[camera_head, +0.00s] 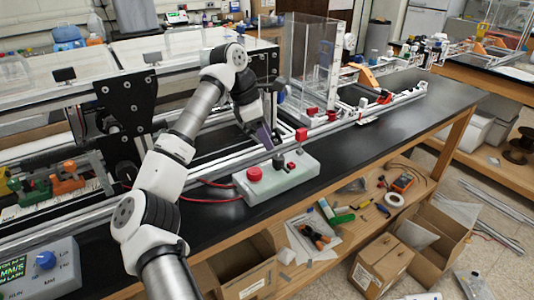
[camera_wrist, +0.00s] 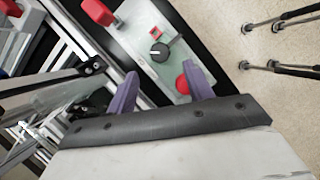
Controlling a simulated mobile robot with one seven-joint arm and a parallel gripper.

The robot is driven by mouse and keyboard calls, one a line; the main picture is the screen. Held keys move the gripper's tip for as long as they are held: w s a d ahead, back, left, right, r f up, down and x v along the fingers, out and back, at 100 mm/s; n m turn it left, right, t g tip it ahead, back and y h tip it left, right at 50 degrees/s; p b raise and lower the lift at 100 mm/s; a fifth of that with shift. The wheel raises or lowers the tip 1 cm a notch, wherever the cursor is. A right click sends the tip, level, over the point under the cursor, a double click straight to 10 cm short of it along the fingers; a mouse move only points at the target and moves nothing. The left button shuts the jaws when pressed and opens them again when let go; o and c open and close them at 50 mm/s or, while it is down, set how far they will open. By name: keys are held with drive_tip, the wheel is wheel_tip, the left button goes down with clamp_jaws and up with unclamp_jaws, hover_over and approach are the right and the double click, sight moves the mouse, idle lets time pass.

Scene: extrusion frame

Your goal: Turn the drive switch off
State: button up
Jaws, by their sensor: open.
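A pale grey-green control box (camera_head: 300,178) sits on the black bench top in the head view. In the wrist view the box (camera_wrist: 140,25) shows the black knob (camera_wrist: 159,52), a small red switch plate (camera_wrist: 165,32) and the red button (camera_wrist: 183,83). I cannot read which control is the drive switch. My gripper (camera_head: 268,140) is above the box, open and empty. Its purple fingers (camera_wrist: 160,70) stand apart, with the knob just beyond them.
Aluminium extrusion rails (camera_head: 345,122) run along the bench behind the box. A clear upright enclosure (camera_head: 312,62) stands behind. Red cables (camera_head: 205,198) lie left of the box.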

sight(278, 158)
drive_tip(key=p+x, duration=0.2)
drive_tip(key=x, duration=0.5)
drive_tip(key=shift+d+f, duration=0.1)
drive_tip(key=shift+f, duration=0.15)
drive_tip(key=c, duration=1)
drive_tip(key=shift+f+n+b, duration=0.1)
drive_tip(key=shift+n+b, duration=0.2)
drive_tip(key=shift+b, duration=0.2)
drive_tip(key=shift+f+n+t+b, duration=0.15)
drive_tip(key=shift+n+t+b, duration=0.35)
drive_tip(key=shift+n+b, duration=0.6)
drive_tip(key=n+t+y+b, duration=0.1)
drive_tip(key=n+b, duration=0.2)
drive_tip(key=n+t+b, duration=0.1)
drive_tip(key=n+b, duration=0.2)
drive_tip(key=shift+s+y, duration=0.15)
drive_tip(key=shift+y, duration=0.25)
drive_tip(key=n+b, duration=0.2)
drive_tip(key=n+y+b, duration=0.1)
drive_tip(key=n+b, duration=0.1)
drive_tip(key=shift+d+n+t+y, duration=0.15)
drive_tip(key=shift+n+t+y, duration=0.15)
drive_tip(key=shift+t, duration=0.1)
drive_tip(key=shift+s+d+n+y+b, duration=0.1)
drive_tip(key=shift+n+y+b, duration=0.7)
drive_tip(key=shift+n+b, duration=1.2)
drive_tip(key=shift+r+n, duration=0.2)
drive_tip(key=shift+n, duration=0.2)
